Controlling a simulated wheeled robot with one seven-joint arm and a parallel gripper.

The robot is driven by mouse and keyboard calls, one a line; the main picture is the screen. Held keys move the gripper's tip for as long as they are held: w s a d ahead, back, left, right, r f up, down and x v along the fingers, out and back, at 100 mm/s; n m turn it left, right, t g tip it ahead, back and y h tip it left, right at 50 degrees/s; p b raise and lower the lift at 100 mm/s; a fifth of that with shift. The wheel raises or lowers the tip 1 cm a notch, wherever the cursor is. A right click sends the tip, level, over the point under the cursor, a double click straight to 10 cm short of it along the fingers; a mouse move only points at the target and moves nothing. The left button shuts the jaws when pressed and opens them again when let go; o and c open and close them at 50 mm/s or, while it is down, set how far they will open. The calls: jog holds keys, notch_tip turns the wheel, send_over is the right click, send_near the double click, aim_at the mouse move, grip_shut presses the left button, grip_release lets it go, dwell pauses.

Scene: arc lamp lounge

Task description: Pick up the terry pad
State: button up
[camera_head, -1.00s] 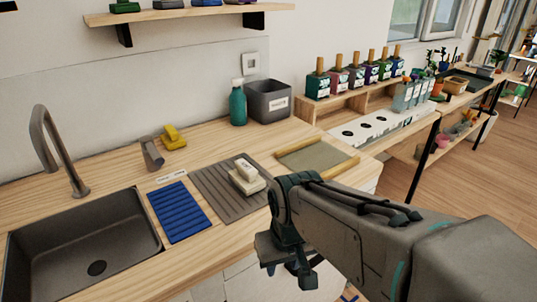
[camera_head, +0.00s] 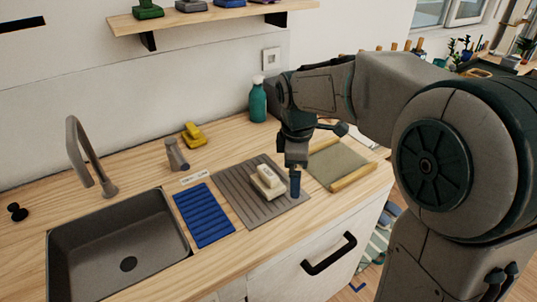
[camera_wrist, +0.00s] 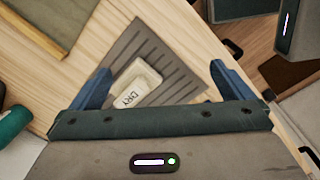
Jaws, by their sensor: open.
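A cream block-shaped pad (camera_head: 267,182) rests on the grey ribbed mat (camera_head: 236,188) right of the sink; I take it for the terry pad. It looks stacked, with a smaller block on a wider one. In the wrist view the pad (camera_wrist: 142,80) shows lettering that reads "DRY" on its near side. My gripper (camera_head: 295,182) points down just right of the pad in the head view. In the wrist view my gripper (camera_wrist: 160,70) has its blue fingers wide apart, with the pad between them and nearer the left finger. Nothing is held.
A blue ribbed mat (camera_head: 204,215) and the sink (camera_head: 118,240) lie to the left. A wood-edged board (camera_head: 338,165) lies to the right. A yellow item (camera_head: 192,135), a grey cylinder (camera_head: 176,154) and a teal bottle (camera_head: 258,102) stand behind.

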aim_at(267, 172)
jog(key=w+a+r+n+p, duration=0.3)
jog(key=w+a+n, duration=0.3)
jog(key=w+n, duration=0.1)
jog(key=shift+n+g+y, duration=0.3)
jog(key=shift+n, duration=0.3)
jog(key=f, duration=0.8)
jog(key=shift+w+a+f+p, duration=0.1)
jog(key=shift+w+p, duration=0.2)
jog(key=shift+w, duration=0.05)
jog(key=shift+a+f+p, duration=0.2)
jog(key=shift+f, duration=1.15)
jog(key=shift+a+f+p, duration=0.15)
jog(key=shift+f+p, duration=0.05)
jog(key=shift+f, duration=1.15)
jog(key=c, duration=0.7)
